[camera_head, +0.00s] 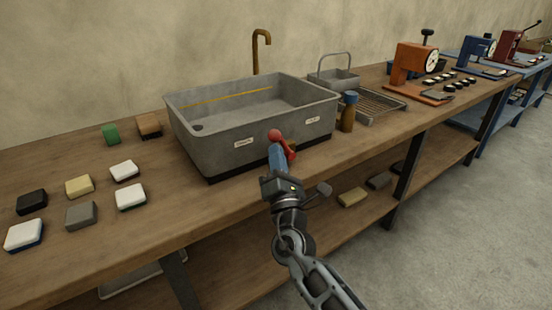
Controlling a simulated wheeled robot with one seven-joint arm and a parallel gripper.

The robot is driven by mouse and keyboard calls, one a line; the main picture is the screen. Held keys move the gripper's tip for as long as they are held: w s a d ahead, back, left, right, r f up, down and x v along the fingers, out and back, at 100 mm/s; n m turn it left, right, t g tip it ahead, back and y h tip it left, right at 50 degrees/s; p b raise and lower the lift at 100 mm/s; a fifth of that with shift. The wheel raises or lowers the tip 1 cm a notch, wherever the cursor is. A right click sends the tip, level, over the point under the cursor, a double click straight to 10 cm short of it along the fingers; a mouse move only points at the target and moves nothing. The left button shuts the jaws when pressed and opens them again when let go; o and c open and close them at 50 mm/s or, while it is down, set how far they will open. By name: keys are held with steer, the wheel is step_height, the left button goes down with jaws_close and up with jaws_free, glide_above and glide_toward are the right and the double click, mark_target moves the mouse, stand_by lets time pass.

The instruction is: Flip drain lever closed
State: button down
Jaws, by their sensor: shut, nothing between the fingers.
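A grey sink basin (222,137) stands on the wooden bench, with a red lever (290,150) on its front wall. The lever's round red knob (274,135) shows just beyond the tip of my gripper (277,152). My gripper is shut with nothing in it. Its blue end overlaps the lever in the picture, and I cannot tell whether they touch. Two small white labels are on the sink's front wall, one left (243,142) and one right (312,120) of the lever; their lettering is too small to read surely. The lever's pivot is partly hidden.
Several soap-like blocks (80,186) lie on the bench (160,225) at left. A brown bottle with a blue cap (348,112), a wire rack (372,103) and an orange press (414,66) stand right of the sink. A brass faucet (261,48) rises behind. The floor (470,220) at right is clear.

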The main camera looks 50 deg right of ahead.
mark_target(282, 140)
steer(key=shift+r, duration=0.1)
steer(key=shift+d+r+m+g+p, duration=0.1)
steer(key=shift+r+m+g+p, duration=0.15)
steer(key=shift+m+p, duration=0.2)
steer(key=r+m+g+p, duration=0.1)
steer(key=p, duration=0.1)
steer(key=d+r+m+g+p, duration=0.1)
steer(key=m+p, duration=0.1)
steer(key=shift+s+d+m+h, duration=0.15)
steer(key=shift+s+m+h, duration=0.05)
steer(key=shift+m+h, duration=0.1)
steer(key=shift+s+d+r+m+g+y+p, duration=0.25)
steer(key=shift+d+m+g+p, duration=0.35)
steer(key=shift+d+m+p, duration=0.4)
steer(key=shift+s+d+r+m+g+y+p, duration=0.25)
steer(key=shift+d+m+g+p, duration=0.3)
steer(key=shift+d+m+p, duration=0.4)
steer(key=shift+s+d+r+m+g+y+p, duration=0.15)
steer(key=shift+s+d+m+g+y+p, duration=0.1)
steer(key=shift+d+m+g+p, duration=0.65)
steer(key=shift+s+d+t, duration=0.15)
steer(key=shift+t, duration=0.15)
